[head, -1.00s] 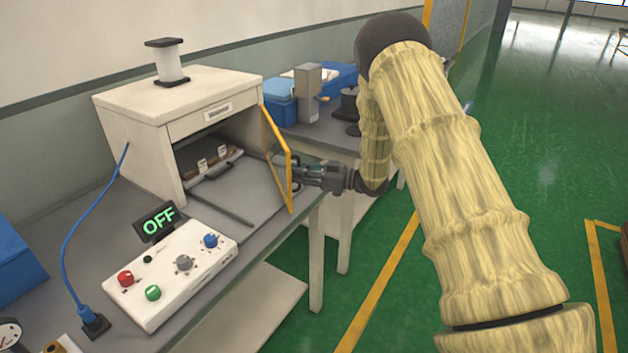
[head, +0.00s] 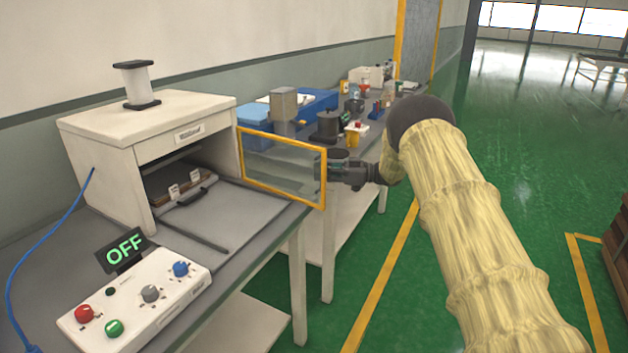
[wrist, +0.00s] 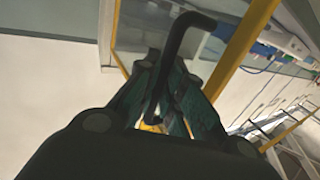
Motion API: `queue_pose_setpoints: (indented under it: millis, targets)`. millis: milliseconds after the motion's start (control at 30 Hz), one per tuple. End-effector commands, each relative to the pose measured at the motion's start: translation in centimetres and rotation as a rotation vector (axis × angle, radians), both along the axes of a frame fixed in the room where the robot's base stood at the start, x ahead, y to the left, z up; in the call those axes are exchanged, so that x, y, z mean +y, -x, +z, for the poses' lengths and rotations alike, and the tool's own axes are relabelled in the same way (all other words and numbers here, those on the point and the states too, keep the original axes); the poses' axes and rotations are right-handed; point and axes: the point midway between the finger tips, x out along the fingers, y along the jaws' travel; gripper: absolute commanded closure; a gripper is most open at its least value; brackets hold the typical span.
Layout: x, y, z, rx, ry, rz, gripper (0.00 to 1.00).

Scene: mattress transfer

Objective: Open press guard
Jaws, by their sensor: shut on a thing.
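The press (head: 150,125) is a white box on the grey table at the left in the head view. Its guard (head: 280,165) is a clear panel in a yellow frame, hinged at the right side of the opening. It is swung outward, and the opening is uncovered. The yellow frame also shows in the wrist view (wrist: 240,48). My gripper (head: 325,172) is behind the guard's outer edge in the head view. In the wrist view my gripper (wrist: 165,105) is shut on the dark bent guard handle (wrist: 180,50). The fingertips are partly hidden by the guard in the head view.
A control box (head: 140,300) with coloured knobs and a sign (head: 123,249) reading OFF stands in front of the press. A blue cable (head: 40,235) runs at the left. A second table with blue bins (head: 310,105) stands behind.

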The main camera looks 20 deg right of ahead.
Motion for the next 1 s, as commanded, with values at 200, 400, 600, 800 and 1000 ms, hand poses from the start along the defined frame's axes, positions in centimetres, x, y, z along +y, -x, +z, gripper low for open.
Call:
queue_pose_setpoints:
  millis: [200, 400, 600, 800, 1000]
  targets:
    - [-1.9, -0.5, -0.2, 0.001, 0.0, 0.037, 1.0]
    - [-2.6, -0.7, -0.1, 0.002, -0.002, 0.052, 1.0]
    - [-2.7, -0.7, 0.0, 0.001, -0.002, 0.058, 1.0]
    - [-2.7, -0.7, 0.0, 0.001, -0.002, 0.058, 1.0]
    - [-2.8, -0.7, 0.0, 0.001, -0.002, 0.057, 0.69]
